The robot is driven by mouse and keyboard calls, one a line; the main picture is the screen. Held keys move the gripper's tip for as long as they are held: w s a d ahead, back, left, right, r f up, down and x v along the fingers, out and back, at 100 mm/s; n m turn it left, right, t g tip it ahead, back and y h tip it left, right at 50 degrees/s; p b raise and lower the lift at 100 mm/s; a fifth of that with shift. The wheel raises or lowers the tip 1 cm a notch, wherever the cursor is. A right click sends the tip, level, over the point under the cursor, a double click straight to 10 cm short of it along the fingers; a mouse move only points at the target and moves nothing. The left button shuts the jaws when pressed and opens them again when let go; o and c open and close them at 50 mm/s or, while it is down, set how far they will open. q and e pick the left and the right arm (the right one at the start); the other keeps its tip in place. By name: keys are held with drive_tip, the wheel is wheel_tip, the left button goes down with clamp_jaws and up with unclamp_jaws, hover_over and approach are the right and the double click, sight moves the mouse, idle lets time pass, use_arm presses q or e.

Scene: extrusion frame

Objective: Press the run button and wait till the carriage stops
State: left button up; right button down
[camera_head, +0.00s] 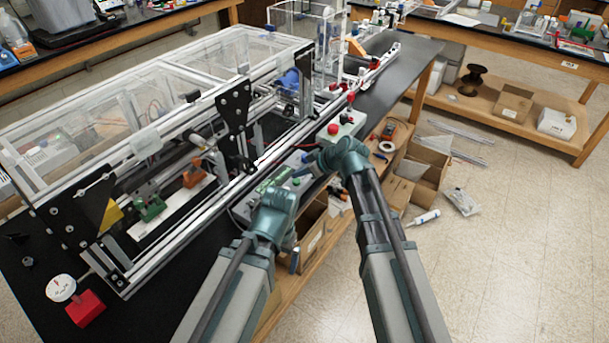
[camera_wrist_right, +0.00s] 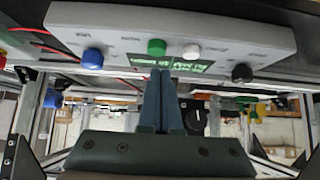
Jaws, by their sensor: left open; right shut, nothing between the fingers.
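The grey control panel (camera_wrist_right: 270,38) spans the top of the right wrist view. On it are a blue button (camera_wrist_right: 92,58), a green button (camera_wrist_right: 156,47), a white button (camera_wrist_right: 190,51), a black knob (camera_wrist_right: 242,73) and a lit green display (camera_wrist_right: 190,67). The labels are too small to read, so I cannot tell which is the run button. My right gripper (camera_wrist_right: 160,88) is shut and empty, its tips just below the green button in the picture; contact cannot be told. In the head view it is at the panel (camera_head: 312,160). My left gripper (camera_head: 291,245) is open and empty, lower and nearer.
The extrusion frame (camera_head: 160,70) with clear covers and black plates (camera_head: 235,110) fills the bench's left. I cannot single out the carriage. A box with a red button (camera_head: 334,129) stands beyond the panel. A dial gauge (camera_head: 61,288) and red block (camera_head: 86,308) are at lower left.

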drive_tip(key=shift+f+b, duration=0.65)
drive_tip(key=shift+f, duration=0.3)
